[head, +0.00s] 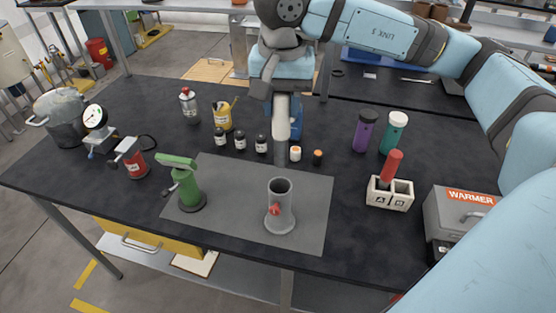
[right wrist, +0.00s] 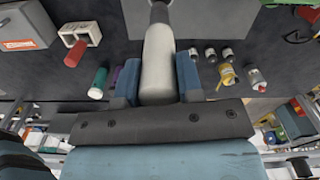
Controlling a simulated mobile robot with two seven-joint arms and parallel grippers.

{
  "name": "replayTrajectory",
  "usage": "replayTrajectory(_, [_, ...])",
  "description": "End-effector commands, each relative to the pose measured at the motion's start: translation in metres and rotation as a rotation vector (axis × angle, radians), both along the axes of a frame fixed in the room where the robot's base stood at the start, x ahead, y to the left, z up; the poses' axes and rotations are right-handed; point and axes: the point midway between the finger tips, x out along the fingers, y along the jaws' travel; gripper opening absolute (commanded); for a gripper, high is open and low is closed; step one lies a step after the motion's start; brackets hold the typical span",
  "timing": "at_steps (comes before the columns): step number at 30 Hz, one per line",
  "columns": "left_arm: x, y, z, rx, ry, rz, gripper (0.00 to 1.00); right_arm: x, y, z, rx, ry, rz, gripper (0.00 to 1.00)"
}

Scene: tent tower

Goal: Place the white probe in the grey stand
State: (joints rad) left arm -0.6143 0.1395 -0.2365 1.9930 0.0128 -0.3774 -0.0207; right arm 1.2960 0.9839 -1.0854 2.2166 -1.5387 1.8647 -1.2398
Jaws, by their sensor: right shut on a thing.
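The white probe (head: 282,118) hangs roughly upright in my right gripper (head: 284,105), its narrower grey end pointing down. In the right wrist view, the white probe (right wrist: 158,62) lies between the two blue fingers of my right gripper (right wrist: 157,82), which is shut on it. The grey stand (head: 281,212), an open-topped tube with a red knob on a round base, stands upright on the grey mat (head: 240,232). The probe is apart from the stand, above and behind its open top in the head view. My left gripper is not in view.
A green stand (head: 188,187) is on the mat's left. Small bottles (head: 240,140) line its back edge. At right are a white A/B block (head: 389,197) with a red piece (head: 391,166), purple and teal containers (head: 396,132), and a warmer (head: 458,212). The mat between both stands is clear.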

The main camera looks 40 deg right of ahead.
Motion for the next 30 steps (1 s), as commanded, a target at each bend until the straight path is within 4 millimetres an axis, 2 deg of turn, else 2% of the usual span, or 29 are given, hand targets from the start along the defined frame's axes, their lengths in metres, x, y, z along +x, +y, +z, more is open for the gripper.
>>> replayTrajectory(3, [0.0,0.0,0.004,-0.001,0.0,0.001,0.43,-0.001,0.0,-0.032,-0.001,0.005,-0.002,0.0])
replayTrajectory(9, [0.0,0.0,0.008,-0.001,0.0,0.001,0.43,-0.001,0.0,-0.072,0.0,0.001,-0.001,0.0])
replayTrajectory(17, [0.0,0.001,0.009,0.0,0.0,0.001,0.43,0.0,0.0,-0.092,0.001,0.001,-0.002,0.0])
replayTrajectory(24, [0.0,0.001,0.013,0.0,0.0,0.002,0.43,0.0,0.0,-0.125,0.001,0.001,-0.002,0.0])
replayTrajectory(30, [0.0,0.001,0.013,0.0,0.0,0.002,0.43,0.0,0.0,-0.126,0.0,-0.001,-0.002,0.0])
